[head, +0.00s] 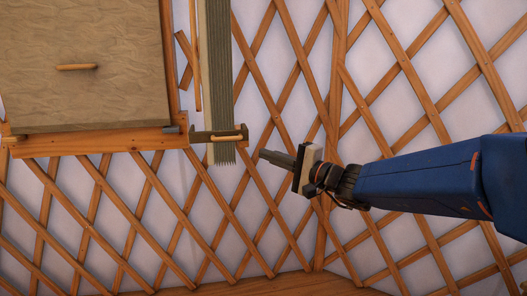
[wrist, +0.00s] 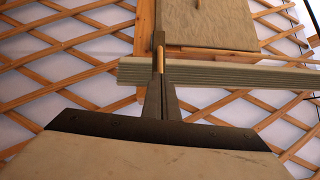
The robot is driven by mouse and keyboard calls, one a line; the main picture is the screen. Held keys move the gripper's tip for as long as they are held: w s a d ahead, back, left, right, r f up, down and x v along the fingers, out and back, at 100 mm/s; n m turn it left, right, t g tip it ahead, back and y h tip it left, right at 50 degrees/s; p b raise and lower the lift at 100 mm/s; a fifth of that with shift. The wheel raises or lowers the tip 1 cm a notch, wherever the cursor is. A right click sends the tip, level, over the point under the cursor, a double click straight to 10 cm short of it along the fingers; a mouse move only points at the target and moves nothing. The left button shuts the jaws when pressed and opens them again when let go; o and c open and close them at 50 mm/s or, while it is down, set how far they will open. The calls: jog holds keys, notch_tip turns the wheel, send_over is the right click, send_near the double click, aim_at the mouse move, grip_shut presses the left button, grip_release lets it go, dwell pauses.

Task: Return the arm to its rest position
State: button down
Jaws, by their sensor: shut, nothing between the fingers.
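My arm (head: 420,182), dark blue, reaches in from the right of the head view. My gripper (head: 268,156) points left, its dark fingers together with nothing between them. It is near the lower end of a grey ribbed strip (head: 215,70) and a dark bracket with a small wooden bar (head: 218,136); in the head view a gap shows between fingertips and bracket. In the wrist view the shut fingers (wrist: 158,90) point up toward the bar (wrist: 160,58) and overlap the strip (wrist: 230,75); I cannot tell the depth between them there.
A wooden panel (head: 85,65) with a peg handle (head: 76,67) sits in an orange-brown frame (head: 95,142) at upper left. A wooden lattice (head: 290,240) over pale cloth fills the background. The space below my gripper looks clear.

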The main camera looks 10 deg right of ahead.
jog(key=s+a+f+n+g+h, duration=0.1)
jog(key=s+f+n+g, duration=0.3)
jog(key=s+f, duration=0.45)
jog(key=s+a+f+n+g+h, duration=0.2)
jog(key=s+f+n+g, duration=0.25)
jog(key=s, duration=0.65)
jog(key=s+d+f+n+h, duration=0.1)
jog(key=s+d+f+h, duration=0.3)
jog(key=d, duration=0.4)
jog(key=s+d+f+n+h, duration=0.1)
jog(key=s+d+f+h, duration=0.4)
jog(key=d, duration=0.4)
jog(key=shift+s+f+g, duration=0.15)
jog(key=shift+s+g, duration=0.3)
jog(key=shift+s, duration=0.35)
